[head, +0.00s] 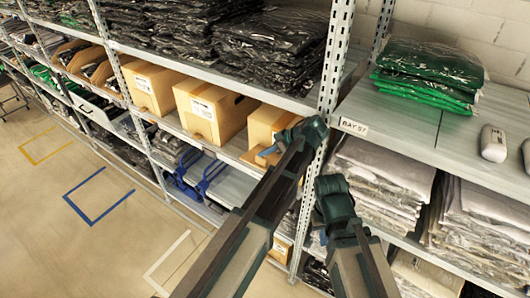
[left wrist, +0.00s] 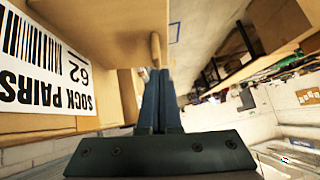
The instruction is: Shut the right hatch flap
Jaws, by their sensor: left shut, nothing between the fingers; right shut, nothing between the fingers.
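A tan box (head: 268,124) stands on the middle shelf beside the upright post, partly hidden by my left arm. A tan panel, which looks like its hatch flap (head: 252,158), sticks out at its front. In the left wrist view the tan panel (left wrist: 105,22) carries a small rounded knob (left wrist: 155,48). My left gripper (head: 270,151) is shut and empty at the flap; its blue fingertips (left wrist: 160,72) are close to the knob, but I cannot tell whether they touch. My right gripper (head: 323,238) is shut and empty, mostly hidden behind its own wrist, low in front of the shelves.
A "SOCK PAIRS 62" label (left wrist: 38,62) is on the left in the wrist view. Two more tan boxes (head: 205,112) stand left along the shelf. A perforated post (head: 333,62) rises close to my arms. Blue-handled bins (head: 205,180) sit below.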

